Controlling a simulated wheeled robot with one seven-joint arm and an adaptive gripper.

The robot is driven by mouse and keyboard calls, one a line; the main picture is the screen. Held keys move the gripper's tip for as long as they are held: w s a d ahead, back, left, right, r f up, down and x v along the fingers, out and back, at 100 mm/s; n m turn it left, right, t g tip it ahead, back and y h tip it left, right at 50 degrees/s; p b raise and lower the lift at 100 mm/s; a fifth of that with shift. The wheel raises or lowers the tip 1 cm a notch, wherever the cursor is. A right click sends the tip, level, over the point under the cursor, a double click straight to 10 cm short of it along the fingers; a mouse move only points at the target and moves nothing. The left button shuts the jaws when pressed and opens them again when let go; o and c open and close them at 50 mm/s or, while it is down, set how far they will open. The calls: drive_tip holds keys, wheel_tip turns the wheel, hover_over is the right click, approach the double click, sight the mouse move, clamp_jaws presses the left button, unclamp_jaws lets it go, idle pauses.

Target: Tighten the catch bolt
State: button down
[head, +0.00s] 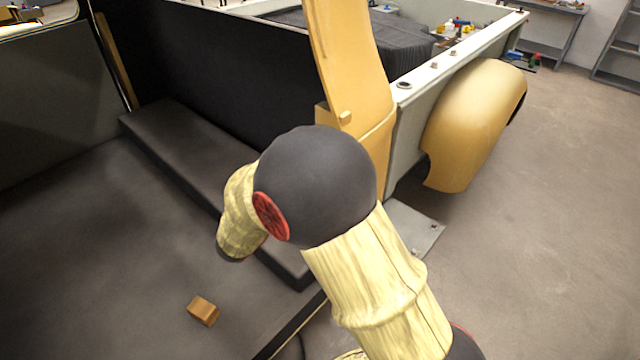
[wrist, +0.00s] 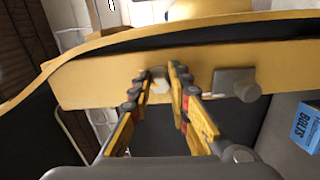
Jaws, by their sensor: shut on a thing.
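The catch bolt (wrist: 159,86) is a small pale head on the yellow door pillar in the wrist view. My gripper (wrist: 160,76) reaches up to the pillar with one fingertip on each side of the bolt, shut on it. The pads partly cover the bolt, so how far it sits in is not clear. A grey cylindrical peg (wrist: 236,84) sticks out of the pillar to the right of the gripper. In the head view the yellow pillar (head: 352,70) rises behind my arm, and my arm hides the gripper.
A blue box marked BOLTS (wrist: 306,127) lies at the right in the wrist view. A wooden block (head: 203,310) is on the dark cab floor. A long dark step (head: 190,150) runs along the cab's back wall. A yellow fender (head: 475,120) stands outside, with open garage floor beyond.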

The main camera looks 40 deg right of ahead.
drive_tip(key=shift+f, duration=0.1)
idle(0.3)
drive_tip(key=c, duration=1.7)
unclamp_jaws()
drive_tip(key=a, duration=0.4)
drive_tip(key=s+a, duration=0.1)
drive_tip(key=a, duration=0.7)
drive_tip(key=shift+s, duration=0.35)
